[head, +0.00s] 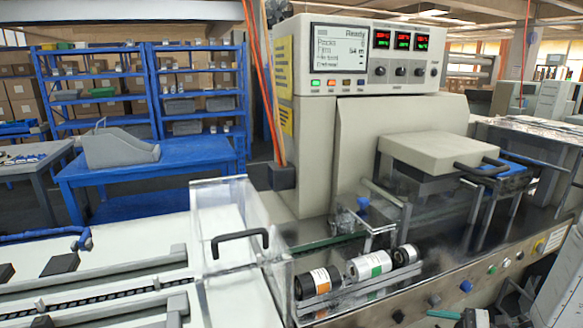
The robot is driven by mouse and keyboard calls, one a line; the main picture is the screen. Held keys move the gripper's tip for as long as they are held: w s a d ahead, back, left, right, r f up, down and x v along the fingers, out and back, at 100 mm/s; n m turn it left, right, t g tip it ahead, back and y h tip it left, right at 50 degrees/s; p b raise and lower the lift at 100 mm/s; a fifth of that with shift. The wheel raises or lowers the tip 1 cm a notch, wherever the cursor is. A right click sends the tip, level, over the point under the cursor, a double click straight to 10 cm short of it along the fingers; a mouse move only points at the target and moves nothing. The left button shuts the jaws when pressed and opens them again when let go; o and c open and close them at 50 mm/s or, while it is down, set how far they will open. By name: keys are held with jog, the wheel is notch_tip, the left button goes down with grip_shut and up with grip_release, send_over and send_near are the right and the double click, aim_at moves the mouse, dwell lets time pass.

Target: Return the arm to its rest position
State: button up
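My gripper cannot be made out in the head view. Pale and dark grey parts stand at the bottom right corner; I cannot tell whether they belong to my arm, and no pair of fingertips is clear there. The flow wrapper (385,140) fills the middle and right, with a lit panel reading "Ready" (341,34). Three rolls lie in a row on its front ledge: one with an orange label (319,281), one with a green label (369,264) and a dark one with a light end (405,255).
A clear guard with a black handle (240,240) stands left of the rolls, over the white infeed conveyor (130,236). Buttons and knobs (466,286) line the machine's front edge. A blue table (150,178) and blue shelves (95,90) stand behind at left.

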jog(key=s+a+r+n+g+h, duration=0.1)
jog(key=s+a+r+n+h, duration=0.2)
jog(key=r, duration=0.6)
jog(key=s+a+r+n+g+h, duration=0.2)
jog(key=s+r+n+h, duration=0.5)
jog(key=s+r+n, duration=0.1)
jog(key=s+a+r+n+g+h, duration=0.2)
jog(key=s+r+n+h, duration=0.3)
jog(key=s+r, duration=0.4)
jog(key=shift+s+a+r, duration=0.25)
jog(key=shift+a+r, duration=0.55)
jog(key=shift+a, duration=0.05)
